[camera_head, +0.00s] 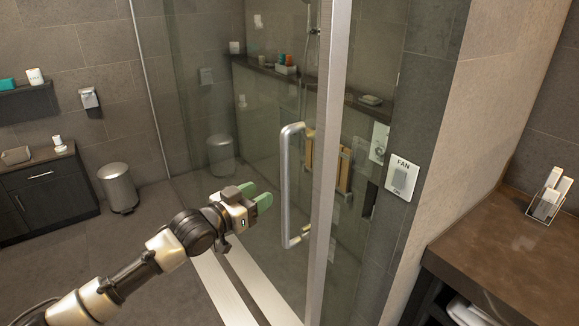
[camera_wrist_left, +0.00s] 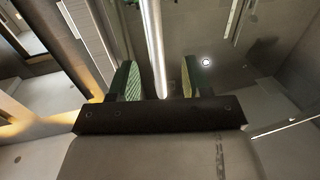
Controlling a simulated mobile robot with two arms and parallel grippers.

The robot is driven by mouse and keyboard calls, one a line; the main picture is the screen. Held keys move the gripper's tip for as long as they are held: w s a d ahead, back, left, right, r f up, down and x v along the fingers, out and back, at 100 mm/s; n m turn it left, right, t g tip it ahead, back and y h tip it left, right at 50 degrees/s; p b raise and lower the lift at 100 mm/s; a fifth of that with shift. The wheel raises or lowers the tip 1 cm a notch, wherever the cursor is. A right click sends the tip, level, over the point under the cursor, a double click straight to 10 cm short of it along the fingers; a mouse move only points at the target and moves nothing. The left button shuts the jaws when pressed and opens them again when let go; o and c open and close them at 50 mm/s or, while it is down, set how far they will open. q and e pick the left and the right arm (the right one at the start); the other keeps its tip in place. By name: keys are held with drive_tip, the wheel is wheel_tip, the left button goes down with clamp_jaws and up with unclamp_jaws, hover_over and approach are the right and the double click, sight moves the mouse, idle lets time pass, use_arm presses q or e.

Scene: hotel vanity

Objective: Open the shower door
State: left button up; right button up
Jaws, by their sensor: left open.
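The glass shower door (camera_head: 262,100) fills the middle of the head view and looks closed. Its silver vertical bar handle (camera_head: 286,185) stands out from the glass near the metal edge. My left gripper (camera_head: 257,196) has green finger pads and is open, just left of the handle at about its mid-height. In the left wrist view, the bar handle (camera_wrist_left: 153,45) runs down the picture between the two open fingers (camera_wrist_left: 160,82). The gripper looks empty, and the exact gap to the bar is hard to tell. My right gripper is in neither view.
A brown counter (camera_head: 510,250) with a small wire holder (camera_head: 549,195) is at the right, beside a wall with a fan switch (camera_head: 402,178). A metal bin (camera_head: 118,187) and dark cabinet (camera_head: 45,195) stand at the left. The floor between is clear.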

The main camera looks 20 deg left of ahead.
sight(282, 179)
use_arm(q)
drive_tip(key=p+x, duration=0.1)
drive_tip(key=x, duration=0.2)
drive_tip(key=r+x, duration=0.1)
drive_tip(key=x, duration=0.2)
drive_tip(key=p+x, duration=0.1)
drive_tip(key=x, duration=0.2)
drive_tip(key=shift+d+r+p, duration=0.25)
drive_tip(key=shift+d+p, duration=0.05)
drive_tip(key=shift+d, duration=0.1)
drive_tip(key=shift+w+d, duration=0.3)
drive_tip(key=shift+w, duration=0.2)
drive_tip(key=shift+w+f, duration=0.15)
clamp_jaws()
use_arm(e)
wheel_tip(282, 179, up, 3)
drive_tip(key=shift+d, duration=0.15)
